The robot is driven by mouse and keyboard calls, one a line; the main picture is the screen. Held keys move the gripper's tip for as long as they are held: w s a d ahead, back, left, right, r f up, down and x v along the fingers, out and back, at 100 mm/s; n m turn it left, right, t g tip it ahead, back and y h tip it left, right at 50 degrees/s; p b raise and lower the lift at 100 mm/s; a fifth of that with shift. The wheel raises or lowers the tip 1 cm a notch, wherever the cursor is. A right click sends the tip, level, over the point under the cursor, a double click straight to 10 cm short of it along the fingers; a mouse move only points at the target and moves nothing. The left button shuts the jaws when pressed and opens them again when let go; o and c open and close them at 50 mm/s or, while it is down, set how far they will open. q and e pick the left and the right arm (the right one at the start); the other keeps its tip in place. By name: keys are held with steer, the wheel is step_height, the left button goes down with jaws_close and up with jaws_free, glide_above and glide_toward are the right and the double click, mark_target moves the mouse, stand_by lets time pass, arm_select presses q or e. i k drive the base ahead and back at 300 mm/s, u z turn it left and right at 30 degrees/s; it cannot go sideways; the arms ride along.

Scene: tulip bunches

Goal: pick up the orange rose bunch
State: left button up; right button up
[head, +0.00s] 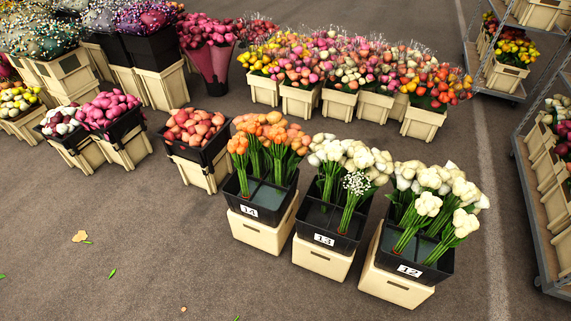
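Orange flower bunches (271,134) stand upright in the black crate marked 14 (233,205), which sits on a cream box (262,236). Their green stems lean against the crate's back and left sides. One smaller orange bunch (238,147) stands at the left side of this crate. Neither of my grippers is in the head view.
Crates marked 13 (323,239) and 12 (408,271) with white flowers stand close to the right. A crate of peach blooms (194,127) stands to the left. Metal trolleys (531,200) line the right edge. The grey floor (150,250) in front is clear except for leaves.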

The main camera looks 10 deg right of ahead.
mark_target(238, 144)
steer(key=z, duration=0.2)
steer(key=i, duration=0.85)
steer(key=u, duration=0.8)
steer(key=i, duration=0.55)
steer(key=u, duration=0.55)
